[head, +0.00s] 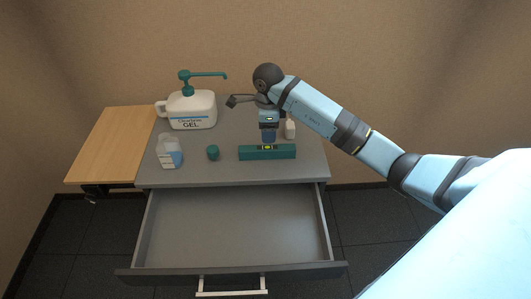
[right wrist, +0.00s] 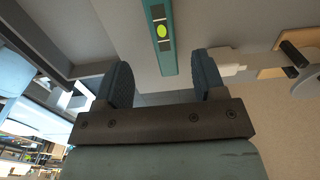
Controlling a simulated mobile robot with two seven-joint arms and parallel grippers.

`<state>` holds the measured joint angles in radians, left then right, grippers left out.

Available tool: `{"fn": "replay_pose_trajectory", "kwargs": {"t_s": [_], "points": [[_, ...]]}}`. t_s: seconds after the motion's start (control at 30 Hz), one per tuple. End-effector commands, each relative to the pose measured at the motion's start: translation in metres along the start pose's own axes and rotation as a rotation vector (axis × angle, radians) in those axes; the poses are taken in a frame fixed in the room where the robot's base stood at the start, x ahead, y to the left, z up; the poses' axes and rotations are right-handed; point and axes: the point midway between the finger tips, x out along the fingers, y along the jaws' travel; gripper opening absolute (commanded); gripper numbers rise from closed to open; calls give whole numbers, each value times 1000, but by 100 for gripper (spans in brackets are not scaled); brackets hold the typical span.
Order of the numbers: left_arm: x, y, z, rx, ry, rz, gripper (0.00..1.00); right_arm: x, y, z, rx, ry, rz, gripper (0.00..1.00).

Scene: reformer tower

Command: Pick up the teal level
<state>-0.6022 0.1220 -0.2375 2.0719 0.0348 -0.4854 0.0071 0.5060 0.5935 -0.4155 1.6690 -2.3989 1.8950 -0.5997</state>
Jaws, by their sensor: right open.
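The teal level (head: 283,152) lies flat near the front edge of the grey cabinet top, with its yellow-green vial facing up. My right gripper (head: 269,138) points down just behind the level, and its fingers are partly hard to make out there. In the right wrist view the gripper (right wrist: 163,75) is open, with two dark pads apart and nothing between them. The level (right wrist: 170,62) shows there beyond the fingertips, roughly in line with the gap. I cannot tell the exact height of the fingers above the top. My left gripper is not in view.
A large white gel bottle (head: 192,110) with a teal pump stands at the back left. A clear bottle (head: 169,152) and a teal cap (head: 213,153) stand left of the level. A small white bottle (head: 290,129) is close beside my right gripper. The open drawer (head: 235,230) below is empty.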

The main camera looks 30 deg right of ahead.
Motion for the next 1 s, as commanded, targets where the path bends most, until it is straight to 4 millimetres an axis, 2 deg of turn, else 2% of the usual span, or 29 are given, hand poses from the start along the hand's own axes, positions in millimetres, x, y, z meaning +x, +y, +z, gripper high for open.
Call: {"fn": "replay_pose_trajectory", "kwargs": {"t_s": [0.1,0.37,0.6,0.73,0.93,0.97,1.0], "points": [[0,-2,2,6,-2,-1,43,20,1,1,0,-3,3,64],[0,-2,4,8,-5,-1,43,40,0,2,0,-5,3,64],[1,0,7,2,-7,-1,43,76,-2,2,0,-4,2,64],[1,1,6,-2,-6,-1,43,84,-2,2,-1,-3,1,64],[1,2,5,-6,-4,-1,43,84,-3,1,-1,-3,0,64],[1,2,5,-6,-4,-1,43,84,-3,1,-1,-3,0,62],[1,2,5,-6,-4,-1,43,84,-3,1,-1,-3,0,52]]}}
